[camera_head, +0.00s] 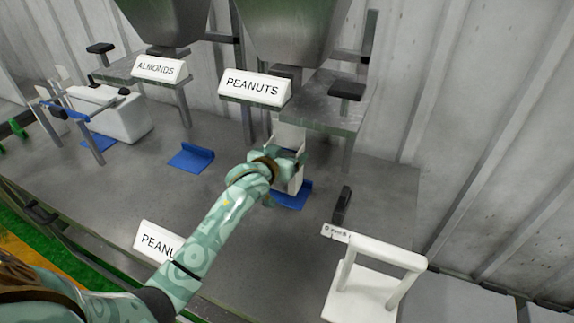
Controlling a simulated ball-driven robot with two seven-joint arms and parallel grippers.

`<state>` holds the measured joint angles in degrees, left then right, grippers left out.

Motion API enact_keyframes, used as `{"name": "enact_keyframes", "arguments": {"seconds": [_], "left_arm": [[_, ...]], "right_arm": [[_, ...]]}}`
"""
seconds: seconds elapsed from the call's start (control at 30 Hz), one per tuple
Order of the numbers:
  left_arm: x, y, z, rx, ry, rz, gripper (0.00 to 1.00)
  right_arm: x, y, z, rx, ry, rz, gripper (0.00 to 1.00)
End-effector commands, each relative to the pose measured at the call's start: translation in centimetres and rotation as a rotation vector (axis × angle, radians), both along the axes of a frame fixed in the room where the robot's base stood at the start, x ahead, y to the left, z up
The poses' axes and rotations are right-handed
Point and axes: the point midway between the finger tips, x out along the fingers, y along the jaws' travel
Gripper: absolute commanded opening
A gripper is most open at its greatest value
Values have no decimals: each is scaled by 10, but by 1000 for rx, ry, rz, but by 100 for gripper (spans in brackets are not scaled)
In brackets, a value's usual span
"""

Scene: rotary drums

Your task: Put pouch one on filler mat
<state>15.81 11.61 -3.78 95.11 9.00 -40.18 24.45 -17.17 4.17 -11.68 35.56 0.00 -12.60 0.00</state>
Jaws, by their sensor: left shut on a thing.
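My left gripper (288,160) is shut on a white upright pouch (296,181) under the peanuts hopper (290,30). The gripper and wrist hide part of the pouch. A blue mat (297,200) lies on the table right below the pouch; I cannot tell whether the pouch touches it. My right gripper is not in view.
A sign reading PEANUTS (254,87) and one reading ALMONDS (159,68) mark the hoppers. A second blue mat (190,158) lies bare to the left. A white box (115,115) stands at far left. A white framed stand (365,290) and black lever (342,205) are at right.

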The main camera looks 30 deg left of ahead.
Motion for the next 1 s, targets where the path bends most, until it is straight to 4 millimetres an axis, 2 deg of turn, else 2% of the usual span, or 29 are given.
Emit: {"name": "enact_keyframes", "arguments": {"seconds": [0.17,0.4,0.77,0.8,0.83,1.0], "left_arm": [[12,1,-1,0,-1,0,38],[12,0,-36,1,2,-1,38],[11,0,-37,0,0,-1,38],[11,0,-38,0,0,-1,90],[11,0,-37,0,0,-1,98],[11,0,-37,0,0,-1,100]], "right_arm": [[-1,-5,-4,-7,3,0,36],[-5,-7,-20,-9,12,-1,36],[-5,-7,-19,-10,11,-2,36],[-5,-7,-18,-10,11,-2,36],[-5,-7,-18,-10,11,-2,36],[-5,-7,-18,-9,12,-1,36]]}}
